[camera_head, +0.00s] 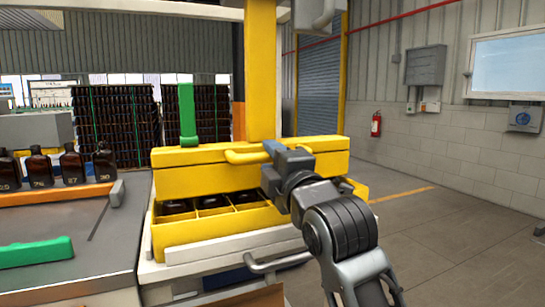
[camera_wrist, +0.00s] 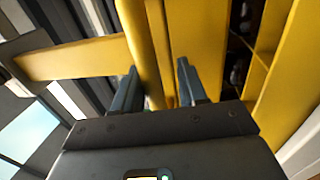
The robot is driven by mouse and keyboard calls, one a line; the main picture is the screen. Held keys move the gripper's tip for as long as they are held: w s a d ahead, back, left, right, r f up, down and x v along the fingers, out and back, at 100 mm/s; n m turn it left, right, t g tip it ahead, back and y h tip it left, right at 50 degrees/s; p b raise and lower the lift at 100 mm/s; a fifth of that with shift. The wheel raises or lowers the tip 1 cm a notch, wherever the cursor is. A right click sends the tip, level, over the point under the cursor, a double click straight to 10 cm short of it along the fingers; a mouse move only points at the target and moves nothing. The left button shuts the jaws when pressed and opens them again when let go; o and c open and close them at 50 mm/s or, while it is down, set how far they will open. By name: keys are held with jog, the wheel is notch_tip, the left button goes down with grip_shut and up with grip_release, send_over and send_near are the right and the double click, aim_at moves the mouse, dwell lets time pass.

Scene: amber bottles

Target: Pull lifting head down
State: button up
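The yellow lifting head (camera_head: 235,168) is a wide block under a vertical yellow post (camera_head: 261,70). It sits just above a yellow crate (camera_head: 225,222), whose compartments hold dark bottles (camera_head: 213,201). A rounded yellow handle (camera_head: 247,156) runs along the head's front. My gripper (camera_head: 272,149) is at this handle, right of its middle. In the wrist view, the handle (camera_wrist: 141,45) passes between the two fingers of my gripper (camera_wrist: 159,75), close to the left finger. A gap shows beside the right finger, so the gripper looks open around the handle. My wrist hides part of the head's right side.
At left, a grey table (camera_head: 60,220) carries several amber bottles (camera_head: 72,165) and a green bar (camera_head: 36,252). Stacked bottle crates (camera_head: 113,120) are at the back. The floor (camera_head: 450,240) at right is clear.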

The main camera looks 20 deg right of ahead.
jog(key=shift+o, duration=0.6)
jog(key=shift+f, duration=0.1)
jog(key=shift+r, duration=0.2)
jog(key=s+f, duration=0.1)
jog(key=s, duration=0.6)
jog(key=shift+s+f, duration=0.3)
jog(key=shift+s, duration=0.05)
